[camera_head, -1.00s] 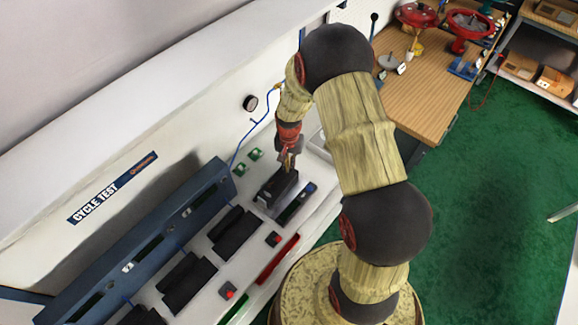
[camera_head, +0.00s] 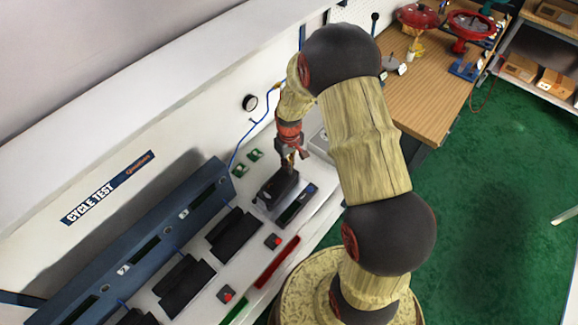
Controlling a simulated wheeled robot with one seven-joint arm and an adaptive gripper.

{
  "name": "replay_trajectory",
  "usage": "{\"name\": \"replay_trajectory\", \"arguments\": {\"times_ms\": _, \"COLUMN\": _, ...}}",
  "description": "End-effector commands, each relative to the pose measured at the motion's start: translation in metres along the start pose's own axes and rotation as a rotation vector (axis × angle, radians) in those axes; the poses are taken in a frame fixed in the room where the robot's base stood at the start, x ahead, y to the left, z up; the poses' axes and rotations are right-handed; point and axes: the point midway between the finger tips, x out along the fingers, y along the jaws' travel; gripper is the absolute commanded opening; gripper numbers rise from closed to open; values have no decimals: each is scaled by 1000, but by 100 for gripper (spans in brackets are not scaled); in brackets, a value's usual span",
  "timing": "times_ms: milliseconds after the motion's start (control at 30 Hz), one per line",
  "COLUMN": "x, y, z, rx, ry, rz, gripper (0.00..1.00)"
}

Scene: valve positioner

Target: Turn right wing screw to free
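My gripper (camera_head: 288,158) points down at the top of a dark valve positioner (camera_head: 276,190) on the white bench. Its fingertips are at or just above the far end of the positioner, and I cannot tell whether they touch it. The fingers are too small and dark to show whether they are open or shut. The right wing screw cannot be made out at this size; the gripper may cover it.
Other dark units (camera_head: 235,235) sit in a row to the lower left. Small red-button boxes (camera_head: 273,241), a red tray (camera_head: 277,264) and green blocks (camera_head: 255,154) lie around. A blue hose (camera_head: 250,138) runs up the back panel. A wooden bench (camera_head: 428,92) stands at right.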

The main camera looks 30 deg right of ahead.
Motion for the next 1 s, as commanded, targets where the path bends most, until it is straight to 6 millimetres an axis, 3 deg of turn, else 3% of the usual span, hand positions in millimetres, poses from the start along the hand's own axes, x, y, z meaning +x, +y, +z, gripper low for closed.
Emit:
{"name": "replay_trajectory", "arguments": {"times_ms": 400, "x": 0, "y": 0, "z": -1, "rx": -196, "ry": 2, "rz": 1, "gripper": 0}}
{"name": "replay_trajectory", "arguments": {"times_ms": 1000, "x": -1, "y": 0, "z": -1, "rx": -225, "ry": 2, "rz": 1, "gripper": 0}}
